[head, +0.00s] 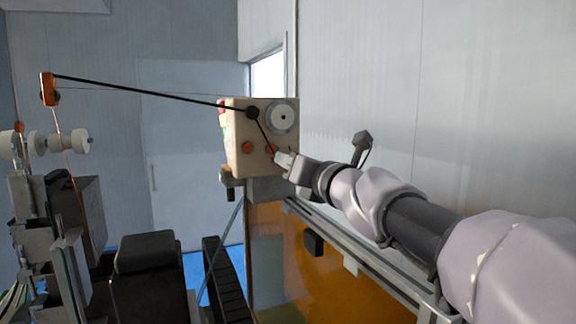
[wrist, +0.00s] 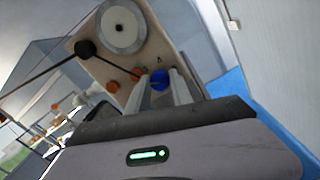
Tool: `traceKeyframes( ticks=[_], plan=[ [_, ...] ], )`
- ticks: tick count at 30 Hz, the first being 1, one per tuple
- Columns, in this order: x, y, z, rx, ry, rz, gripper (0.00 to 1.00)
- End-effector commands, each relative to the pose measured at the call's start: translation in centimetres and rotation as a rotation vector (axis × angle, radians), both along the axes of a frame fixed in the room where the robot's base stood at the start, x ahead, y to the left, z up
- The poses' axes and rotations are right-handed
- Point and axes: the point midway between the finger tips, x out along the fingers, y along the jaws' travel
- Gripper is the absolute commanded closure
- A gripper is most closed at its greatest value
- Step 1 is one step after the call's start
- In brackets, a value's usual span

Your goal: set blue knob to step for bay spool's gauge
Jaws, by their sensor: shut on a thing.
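The blue knob (wrist: 159,80) is on the cream control panel (wrist: 118,64), beside two orange knobs. My gripper (wrist: 161,84) is shut on the blue knob, one finger on each side. In the head view my gripper (head: 282,157) is at the panel's lower right corner and hides the blue knob. Small dark marks (wrist: 158,59) show above the knob in the wrist view, too small to read. White spools (head: 74,141) stand on the machine at far left; I cannot tell which is the bay spool, and no gauge label is readable.
The panel (head: 236,164) bears a round grey dial (head: 283,117) and orange knobs (head: 247,147). A black rod (head: 150,89) runs from its pivot to an orange guide (head: 48,89). The wall is close on the right; a dark padded block (head: 146,252) stands below left.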

Motion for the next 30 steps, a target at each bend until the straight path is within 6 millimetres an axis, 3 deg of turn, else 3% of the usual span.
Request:
traceKeyframes(
  ticks=[30],
  plan=[
    [-0.04, 0.07, -0.14, 0.888, 0.373, 0.0, 1.0]
  ],
)
